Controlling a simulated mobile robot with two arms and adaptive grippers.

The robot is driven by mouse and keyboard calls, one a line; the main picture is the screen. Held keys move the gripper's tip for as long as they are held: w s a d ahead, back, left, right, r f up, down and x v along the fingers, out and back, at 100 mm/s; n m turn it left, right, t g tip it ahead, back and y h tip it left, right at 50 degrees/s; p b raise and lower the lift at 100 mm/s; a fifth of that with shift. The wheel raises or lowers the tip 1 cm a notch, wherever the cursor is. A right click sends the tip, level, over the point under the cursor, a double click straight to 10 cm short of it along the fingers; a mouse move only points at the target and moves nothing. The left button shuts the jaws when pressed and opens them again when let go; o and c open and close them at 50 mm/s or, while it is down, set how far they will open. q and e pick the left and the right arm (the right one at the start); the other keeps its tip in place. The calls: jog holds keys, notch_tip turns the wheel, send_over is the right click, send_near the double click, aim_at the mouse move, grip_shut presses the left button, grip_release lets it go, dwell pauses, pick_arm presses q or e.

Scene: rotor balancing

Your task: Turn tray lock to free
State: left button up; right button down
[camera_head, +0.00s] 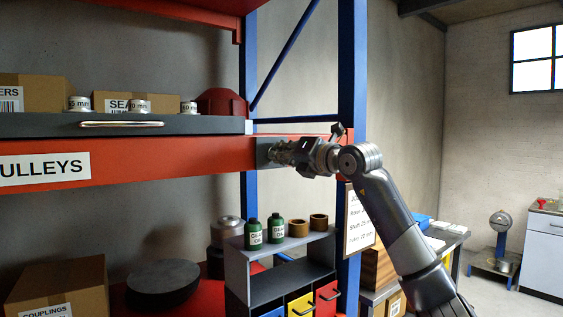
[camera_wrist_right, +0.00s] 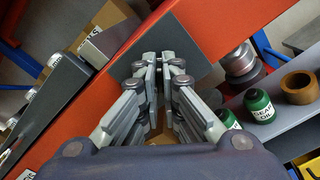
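The tray lock's dark grey plate (camera_head: 264,151) sits at the right end of the orange shelf beam. It also shows in the right wrist view (camera_wrist_right: 176,38), just beyond the fingertips. My right gripper (camera_head: 278,152) reaches this plate from the right. In the right wrist view its fingertips (camera_wrist_right: 159,62) are close together at the plate, with a narrow gap between them. They appear shut on the lock's small handle, which the fingers hide. The dark grey tray (camera_head: 200,124) with a silver handle (camera_head: 121,124) lies above the beam. My left gripper is out of view.
A blue rack post (camera_head: 352,70) stands right behind my right arm. Below are a grey organiser (camera_head: 235,258) with green bottles (camera_head: 276,227) and brown rings, and a black disc (camera_head: 163,280). Floor at right is open.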

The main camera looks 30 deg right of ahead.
jog(key=m+b, duration=0.2)
jog(key=m, duration=0.8)
jog(key=shift+d+b, duration=0.15)
jog(key=shift+b, duration=0.15)
jog(key=shift+m, duration=0.4)
jog(key=c, duration=1.9)
grip_release()
jog(key=shift+o, duration=0.5)
jog(key=shift+d, duration=0.1)
jog(key=shift+s, duration=0.1)
jog(key=s, duration=1.2)
jog(key=shift+d, duration=0.45)
